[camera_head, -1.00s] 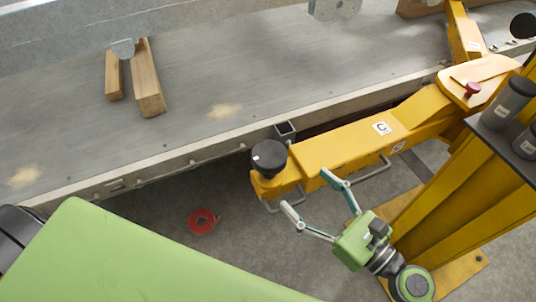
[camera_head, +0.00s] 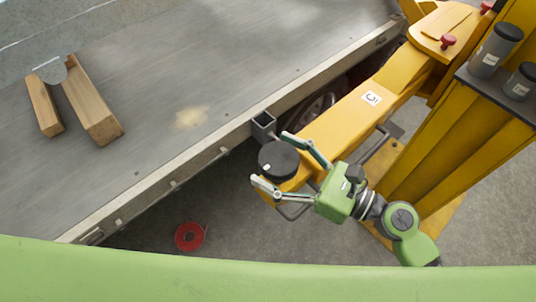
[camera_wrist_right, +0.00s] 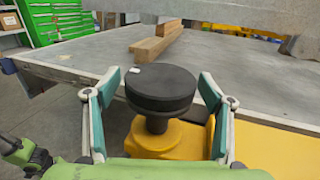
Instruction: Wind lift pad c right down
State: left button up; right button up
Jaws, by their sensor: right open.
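Lift pad c is a black round pad (camera_head: 278,160) on the tip of the yellow lift arm marked C (camera_head: 335,130). It stands close to the trailer frame's edge. My right gripper (camera_head: 278,163) is open, with one finger on either side of the pad in the head view. In the right wrist view the pad (camera_wrist_right: 160,88) sits between the spread fingers, on a dark stem above the yellow arm tip. A gap shows on each side, so the fingers do not seem to touch it.
The grey trailer deck (camera_head: 215,75) lies behind the pad, with wooden blocks (camera_head: 93,100) on it. A yellow lift post (camera_head: 440,140) stands at the right. A red ring-shaped object (camera_head: 189,236) lies on the floor. A square bracket (camera_head: 263,125) juts out near the pad.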

jog(key=shift+d, duration=0.1)
jog(key=c, duration=1.2)
pick_arm(q)
jog(key=shift+s+d, duration=0.25)
jog(key=shift+d, duration=0.15)
pick_arm(e)
jog(key=shift+o, duration=0.2)
pick_arm(q)
jog(key=shift+a+r, duration=0.1)
